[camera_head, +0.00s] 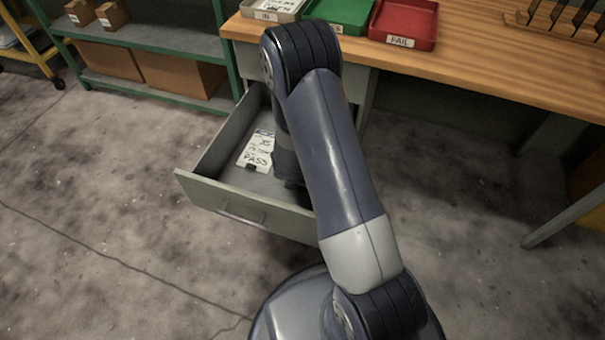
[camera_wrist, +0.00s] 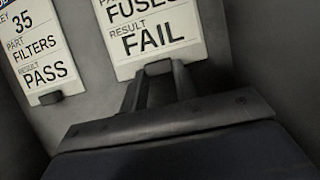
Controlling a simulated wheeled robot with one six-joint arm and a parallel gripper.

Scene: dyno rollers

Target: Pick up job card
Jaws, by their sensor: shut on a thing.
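Two white job cards lie in the open grey drawer (camera_head: 250,221). In the wrist view, one card (camera_wrist: 160,47) reads FUSES and FAIL; its top is cut off by the frame. My gripper (camera_wrist: 158,72) is shut on this card at its lower edge, where a dark tab sits between the fingertips. The other card (camera_wrist: 38,48) reads 35, FILTERS and PASS, with a dark tab at its lower edge, and lies to the left, apart from my fingers. It also shows in the head view (camera_head: 257,151). My arm hides the FAIL card there.
The drawer walls stand close around my gripper. Above on the wooden bench (camera_head: 480,55) are a white IN tray (camera_head: 270,15), a green tray (camera_head: 338,14) and a red FAIL tray (camera_head: 404,22). A green shelf (camera_head: 150,40) with boxes stands at left.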

